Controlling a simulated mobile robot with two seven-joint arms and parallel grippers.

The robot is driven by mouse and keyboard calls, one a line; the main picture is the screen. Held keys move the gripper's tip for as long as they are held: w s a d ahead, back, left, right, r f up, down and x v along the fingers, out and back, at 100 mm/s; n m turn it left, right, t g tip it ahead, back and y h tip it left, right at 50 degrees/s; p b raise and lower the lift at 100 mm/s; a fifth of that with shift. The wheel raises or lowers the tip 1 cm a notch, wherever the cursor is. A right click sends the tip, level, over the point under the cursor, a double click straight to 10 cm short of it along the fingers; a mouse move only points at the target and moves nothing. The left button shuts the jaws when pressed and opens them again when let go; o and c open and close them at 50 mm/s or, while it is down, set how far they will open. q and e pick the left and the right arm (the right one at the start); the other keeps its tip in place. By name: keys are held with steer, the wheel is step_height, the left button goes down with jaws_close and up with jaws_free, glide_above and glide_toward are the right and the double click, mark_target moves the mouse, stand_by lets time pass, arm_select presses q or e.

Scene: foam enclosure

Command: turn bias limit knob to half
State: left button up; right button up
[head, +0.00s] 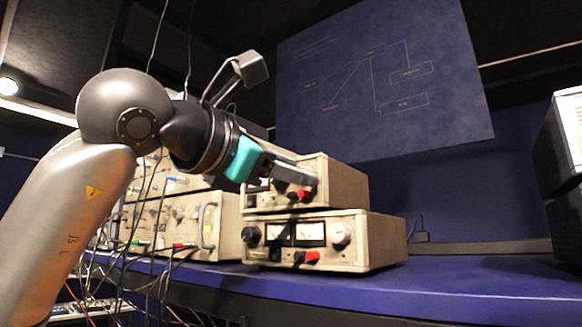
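Two beige instruments with meters and knobs are stacked on the blue bench. The lower unit (376,243) shows a black knob (250,235) at its left, a pale round knob (340,235) at its right and red and black terminals (306,257) below. The upper unit (346,182) has its front largely covered by my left gripper (308,178). The labels are too small to read, so I cannot tell which knob is the bias limit knob. My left gripper reaches across in front of the upper unit; its finger gap and any contact are unclear. My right gripper is out of view.
More beige instruments (180,220) with many hanging cables (150,240) stand at the left. The blue bench (470,280) is clear to the right of the stack. A dark blue panel with a diagram (385,85) hangs behind. A pale box (560,140) stands at the far right.

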arm_select(q)
jaws_close()
stand_by(0.3)
steer(key=shift+m, duration=0.8)
steer(key=shift+o, duration=1.1)
jaws_free()
steer(key=shift+s+a, duration=0.1)
